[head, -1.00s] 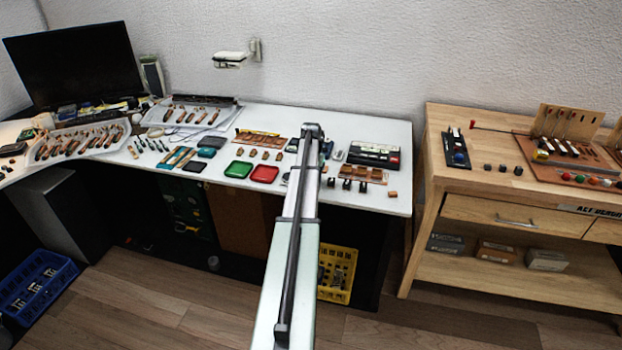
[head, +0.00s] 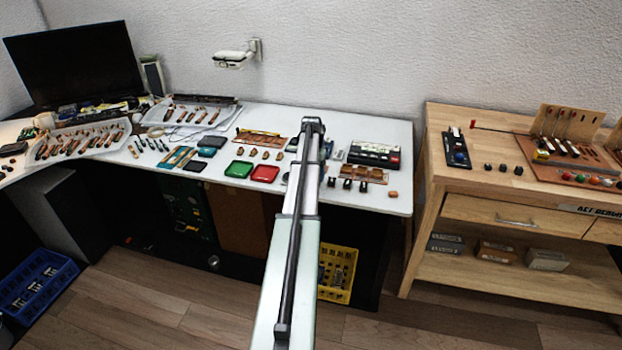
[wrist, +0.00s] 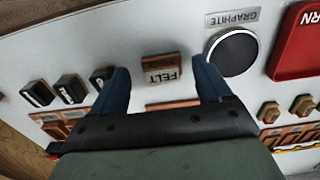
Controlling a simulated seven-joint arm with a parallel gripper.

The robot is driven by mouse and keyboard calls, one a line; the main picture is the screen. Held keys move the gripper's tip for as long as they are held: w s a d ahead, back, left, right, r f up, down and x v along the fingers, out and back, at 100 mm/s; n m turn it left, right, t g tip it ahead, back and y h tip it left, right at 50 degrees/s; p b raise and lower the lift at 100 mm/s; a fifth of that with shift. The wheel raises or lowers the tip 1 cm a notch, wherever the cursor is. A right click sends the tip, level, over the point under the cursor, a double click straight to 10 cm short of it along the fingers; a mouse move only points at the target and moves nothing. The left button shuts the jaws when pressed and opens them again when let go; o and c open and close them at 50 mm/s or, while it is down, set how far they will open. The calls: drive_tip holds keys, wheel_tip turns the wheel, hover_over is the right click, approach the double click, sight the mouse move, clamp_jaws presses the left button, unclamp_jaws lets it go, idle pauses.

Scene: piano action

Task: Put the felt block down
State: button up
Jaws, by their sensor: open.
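The felt block (wrist: 162,68), a small brown block with a grey face marked FELT, shows in the wrist view on the white table. My gripper (wrist: 163,74) is open, with one dark blue finger on each side of the block. Gaps show between the block and both fingers. In the head view my arm covers the gripper and the block, so neither can be made out there.
In the wrist view, a dark round disc (wrist: 232,52) by a GRAPHITE label sits close to the right finger. A red tray (wrist: 297,50) lies farther right. Several dark labelled blocks (wrist: 70,88) stand to the left.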

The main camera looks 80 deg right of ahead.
wheel_tip(320, 180, up, 10)
idle(0.4)
drive_tip(key=w+a+f+n+y, duration=0.1)
drive_tip(key=w+a+f+n, duration=0.3)
drive_tip(key=w+a+f, duration=1.45)
drive_tip(key=w+a+f+n+g, duration=0.1)
drive_tip(key=w+a+f, duration=0.2)
drive_tip(key=a+f, duration=0.35)
drive_tip(key=w+a+f+n+g+y, duration=0.1)
drive_tip(key=w+a+f+n, duration=0.15)
drive_tip(key=a, duration=0.75)
drive_tip(key=w+a+f+n, duration=0.1)
drive_tip(key=w+a+f, duration=0.2)
drive_tip(key=a+f, duration=0.45)
drive_tip(key=s+a+f+n+g, duration=0.1)
drive_tip(key=s+a+f+n, duration=0.2)
drive_tip(key=a, duration=0.9)
drive_tip(key=s+a+f+n+g, duration=0.1)
drive_tip(key=s+a+f, duration=0.35)
drive_tip(key=a, duration=0.75)
drive_tip(key=s+a+f+n+g+h, duration=0.1)
drive_tip(key=s+a+n, duration=0.1)
drive_tip(key=s+a, duration=0.5)
drive_tip(key=s+a+f+n+g+h, duration=0.1)
drive_tip(key=s+a+f+n, duration=0.1)
drive_tip(key=s+a, duration=0.6)
drive_tip(key=shift+s+a+f+n+g, duration=0.3)
drive_tip(key=shift+s+n+g, duration=0.1)
drive_tip(key=shift+s+n, duration=0.35)
